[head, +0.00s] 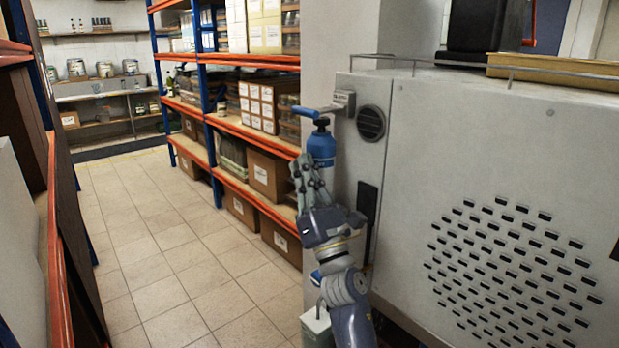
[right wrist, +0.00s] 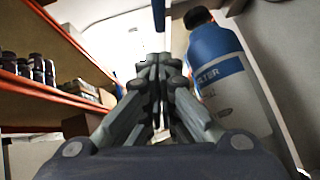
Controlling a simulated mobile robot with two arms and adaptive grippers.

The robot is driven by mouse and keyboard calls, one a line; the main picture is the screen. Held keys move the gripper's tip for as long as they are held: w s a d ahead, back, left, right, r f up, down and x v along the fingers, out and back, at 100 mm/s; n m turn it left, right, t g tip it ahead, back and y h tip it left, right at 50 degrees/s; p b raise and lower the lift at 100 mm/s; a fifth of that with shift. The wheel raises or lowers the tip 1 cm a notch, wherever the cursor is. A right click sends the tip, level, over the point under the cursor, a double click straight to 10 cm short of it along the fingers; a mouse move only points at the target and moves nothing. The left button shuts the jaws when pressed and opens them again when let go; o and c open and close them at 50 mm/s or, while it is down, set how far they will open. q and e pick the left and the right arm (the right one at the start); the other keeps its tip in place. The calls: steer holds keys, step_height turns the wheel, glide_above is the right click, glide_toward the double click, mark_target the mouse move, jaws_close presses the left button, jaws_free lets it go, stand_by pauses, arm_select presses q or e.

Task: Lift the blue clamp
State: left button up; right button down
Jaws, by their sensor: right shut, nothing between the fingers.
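A blue bar-like part (head: 306,112) sticks out left from a grey bracket (head: 343,100) on the side of a pale cabinet; it looks like the blue clamp, but it is small and I cannot be sure. Just below it is a blue bottle (head: 321,146) with a dark cap. In the right wrist view the bottle (right wrist: 222,75) is blue above and pale below, with partly readable lettering. My right gripper (head: 304,160) is shut and empty, fingers pointing up, in front of the bottle's left side in the head view. In the right wrist view its fingertips (right wrist: 160,64) are left of the bottle. My left gripper is not in view.
The pale cabinet (head: 490,130) with a perforated front fills the right side. Orange-edged shelving (head: 250,130) with cartons stands behind to the left. Another rack (head: 55,230) lines the left edge. The tiled aisle (head: 180,250) between them is clear.

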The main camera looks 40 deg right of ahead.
mark_target(322, 109)
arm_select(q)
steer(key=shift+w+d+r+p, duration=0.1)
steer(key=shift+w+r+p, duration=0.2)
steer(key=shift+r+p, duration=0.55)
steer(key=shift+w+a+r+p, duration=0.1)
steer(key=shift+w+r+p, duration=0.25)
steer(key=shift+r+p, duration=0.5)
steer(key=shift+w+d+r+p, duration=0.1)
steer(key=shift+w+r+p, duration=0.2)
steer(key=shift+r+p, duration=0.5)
arm_select(e)
step_height(322, 109, up, 7)
steer(key=w+d+m+h, duration=0.1)
steer(key=w, duration=0.1)
steer(key=shift+w+m, duration=0.25)
steer(key=shift+m, duration=0.05)
